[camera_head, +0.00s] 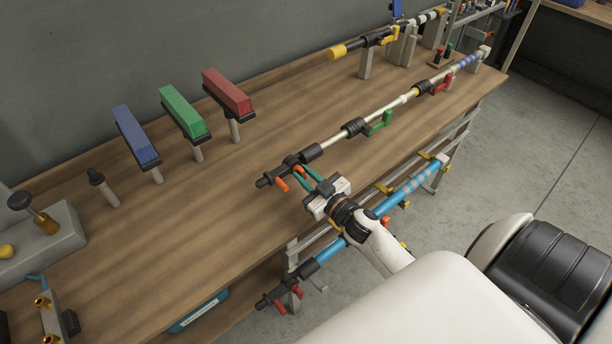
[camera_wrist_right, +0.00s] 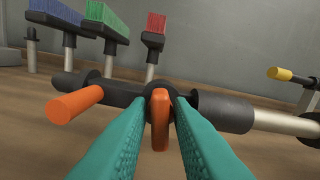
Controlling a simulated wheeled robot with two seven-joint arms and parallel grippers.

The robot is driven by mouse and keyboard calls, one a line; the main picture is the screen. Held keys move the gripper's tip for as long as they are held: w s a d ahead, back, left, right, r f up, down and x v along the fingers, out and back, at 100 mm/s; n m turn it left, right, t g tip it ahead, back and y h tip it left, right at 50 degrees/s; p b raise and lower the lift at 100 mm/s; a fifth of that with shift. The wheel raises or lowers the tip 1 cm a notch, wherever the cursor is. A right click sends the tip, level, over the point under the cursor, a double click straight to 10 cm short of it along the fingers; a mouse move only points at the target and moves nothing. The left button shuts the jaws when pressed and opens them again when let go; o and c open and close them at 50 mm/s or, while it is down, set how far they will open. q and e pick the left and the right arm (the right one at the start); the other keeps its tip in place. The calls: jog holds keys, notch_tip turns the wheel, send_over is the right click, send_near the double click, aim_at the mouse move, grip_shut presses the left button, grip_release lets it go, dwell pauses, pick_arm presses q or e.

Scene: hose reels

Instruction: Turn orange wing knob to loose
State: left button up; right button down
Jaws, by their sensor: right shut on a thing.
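The pole with a silver tube (camera_head: 335,137) and a black end fitting (camera_head: 291,167) lies along the front of the bench. The orange wing knob (camera_wrist_right: 160,122) stands upright on the black fitting, between the teal fingers of my right gripper (camera_wrist_right: 160,103). The right gripper (camera_head: 304,173) is shut on the knob, with a finger on each side. Part of the knob is hidden by the fingers in the head view. An orange peg (camera_wrist_right: 75,104) sticks out of the same fitting to the left of the fingers. My left gripper is not in view.
Blue (camera_head: 135,133), green (camera_head: 183,111) and red (camera_head: 227,92) brushes stand on posts behind the pole. A blue pole (camera_head: 330,249) hangs below the bench's front edge. A green handle (camera_head: 380,124) sits farther along the pole. The wooden bench top (camera_head: 180,225) is bare at left centre.

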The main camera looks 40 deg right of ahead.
jog(key=n, duration=0.5)
jog(key=shift+f+n+b, duration=0.1)
jog(key=shift+n+b, duration=0.2)
jog(key=n+b, duration=0.1)
jog(key=n, duration=0.3)
jog(key=shift+a, duration=0.15)
jog(key=n+b, duration=0.1)
jog(key=n, duration=0.4)
jog(key=shift+f+n, duration=0.15)
jog(key=shift+n, duration=0.25)
jog(key=n+b, duration=0.1)
jog(key=n, duration=0.3)
jog(key=shift+n+b, duration=0.3)
jog(key=shift+n, duration=0.1)
jog(key=c, duration=1.5)
grip_release()
